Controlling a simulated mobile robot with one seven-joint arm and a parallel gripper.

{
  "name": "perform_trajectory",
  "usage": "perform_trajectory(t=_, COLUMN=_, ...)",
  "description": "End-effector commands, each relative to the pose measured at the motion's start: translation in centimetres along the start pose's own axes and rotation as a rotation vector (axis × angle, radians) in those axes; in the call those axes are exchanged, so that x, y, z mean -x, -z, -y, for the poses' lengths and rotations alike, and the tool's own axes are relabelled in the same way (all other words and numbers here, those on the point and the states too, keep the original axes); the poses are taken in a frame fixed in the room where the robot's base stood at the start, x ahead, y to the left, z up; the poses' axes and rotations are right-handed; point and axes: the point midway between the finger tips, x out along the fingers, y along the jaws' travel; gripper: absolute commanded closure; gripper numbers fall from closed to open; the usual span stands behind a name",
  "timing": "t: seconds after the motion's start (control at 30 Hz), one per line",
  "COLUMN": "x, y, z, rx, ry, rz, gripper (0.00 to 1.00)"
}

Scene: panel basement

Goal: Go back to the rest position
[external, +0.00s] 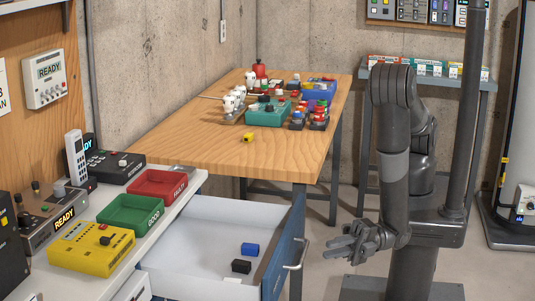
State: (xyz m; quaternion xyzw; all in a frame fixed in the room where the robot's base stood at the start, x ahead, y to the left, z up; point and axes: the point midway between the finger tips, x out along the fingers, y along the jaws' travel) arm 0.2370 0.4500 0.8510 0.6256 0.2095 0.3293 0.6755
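My gripper (345,241) hangs low at the end of my bent arm, in the right half of the external view. It is beside the open drawer (200,225), to the right of the drawer's blue front and its handle (296,254), apart from it as far as I can tell. The fingers look spread, and I see nothing held between them. A blue block (250,249) and a black block (241,266) lie inside the drawer.
A wooden table (210,150) bears several devices and a small yellow block (249,137). The white counter at left holds a red tray (158,186), a green tray (130,212) and a yellow box (90,248). A shelf (485,84) stands behind my arm. Floor shows around my base.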

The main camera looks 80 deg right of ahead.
Motion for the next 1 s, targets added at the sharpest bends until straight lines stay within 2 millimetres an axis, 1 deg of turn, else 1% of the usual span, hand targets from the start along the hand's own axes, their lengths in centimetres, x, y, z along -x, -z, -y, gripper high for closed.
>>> perform_trajectory(t=0.03, x=0.6, y=0.0, z=0.0, rx=0.001, ry=0.001, rz=-0.001, gripper=0.82)
perform_trajectory(t=0.1, x=1.1, y=0.0, z=0.0, rx=0.000, ry=0.000, rz=-0.001, gripper=0.82)
perform_trajectory(t=0.2, x=1.4, y=0.0, z=0.0, rx=0.000, ry=0.001, rz=0.000, gripper=0.82)
perform_trajectory(t=0.73, x=1.4, y=0.0, z=0.0, rx=-0.001, ry=0.000, rz=0.001, gripper=0.82)
perform_trajectory(t=0.87, x=0.7, y=-0.2, z=-0.4, rx=-0.048, ry=0.012, rz=0.009, gripper=0.82)
perform_trajectory(t=1.0, x=-1.4, y=-0.9, z=-1.8, rx=-0.217, ry=0.058, rz=0.035, gripper=0.82)
